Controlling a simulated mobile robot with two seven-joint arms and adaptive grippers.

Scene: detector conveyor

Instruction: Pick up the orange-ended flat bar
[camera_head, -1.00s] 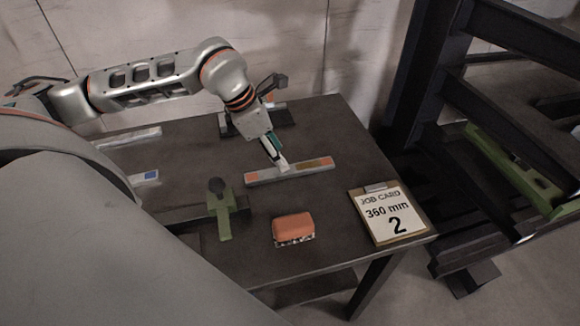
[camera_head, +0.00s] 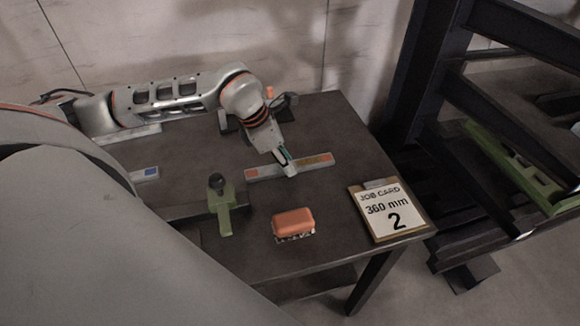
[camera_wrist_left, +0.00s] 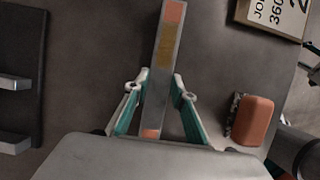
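The orange-ended flat bar (camera_head: 262,172) lies on the dark table, grey with an orange patch near each end and a brownish-yellow strip. In the left wrist view the bar (camera_wrist_left: 160,88) runs up the middle of the picture. My left gripper (camera_head: 289,167) is at the middle of the bar, pointing down. In the left wrist view its fingers (camera_wrist_left: 161,80) stand apart on either side of the bar, their tips close to its edges. I cannot tell whether they touch it.
On the table (camera_head: 340,130) are a green clamp-like tool (camera_head: 224,215), an orange block (camera_head: 293,223), a job card (camera_head: 388,212) reading 360 mm 2, and a blue-marked bar (camera_head: 146,174). A dark rack (camera_head: 490,105) stands at the right.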

